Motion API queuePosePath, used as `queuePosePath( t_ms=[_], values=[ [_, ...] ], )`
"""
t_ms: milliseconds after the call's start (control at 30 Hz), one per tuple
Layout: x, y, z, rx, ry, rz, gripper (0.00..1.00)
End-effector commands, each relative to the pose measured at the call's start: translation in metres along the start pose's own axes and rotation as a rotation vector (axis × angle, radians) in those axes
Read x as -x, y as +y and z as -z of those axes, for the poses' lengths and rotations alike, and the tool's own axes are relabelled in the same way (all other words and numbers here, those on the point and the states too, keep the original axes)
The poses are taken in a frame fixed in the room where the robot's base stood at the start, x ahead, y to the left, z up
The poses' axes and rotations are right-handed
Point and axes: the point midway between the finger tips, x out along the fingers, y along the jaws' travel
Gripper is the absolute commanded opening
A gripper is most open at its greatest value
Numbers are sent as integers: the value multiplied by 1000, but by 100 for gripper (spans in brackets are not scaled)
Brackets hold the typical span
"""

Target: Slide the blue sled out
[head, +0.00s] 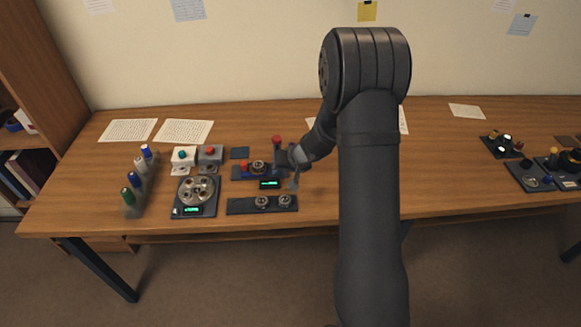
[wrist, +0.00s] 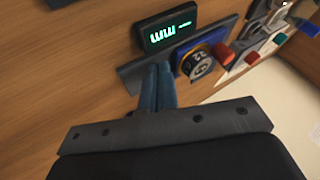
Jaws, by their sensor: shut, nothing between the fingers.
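The blue sled (head: 269,172) sits on a dark rail plate left of my gripper in the head view. It carries a round metal lens part (head: 258,167), and a red knob (head: 244,163) shows near its left end. In the wrist view the blue sled (wrist: 214,38) is just right of my fingertips, with the metal lens part (wrist: 198,66) and red knob (wrist: 222,53) beyond. My gripper (wrist: 164,70) has its fingers together and empty, over the near end of the dark plate. I cannot tell whether the fingertips touch the sled. The gripper (head: 295,182) is small in the head view.
A black readout box (wrist: 168,28) with green digits stands close beside the fingers. A dark tray (head: 235,206) with two round parts lies in front.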

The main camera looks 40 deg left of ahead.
Motion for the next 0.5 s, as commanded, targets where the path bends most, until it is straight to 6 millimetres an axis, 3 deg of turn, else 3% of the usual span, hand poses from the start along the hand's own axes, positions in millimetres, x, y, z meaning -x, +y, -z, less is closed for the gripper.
queuePosePath(
  t_ms=[167, 500],
  values=[
    [-6, -12, 0, 0, -1, 0, 0],
    [-7, -13, 0, -1, 0, 0, 0]
  ],
)
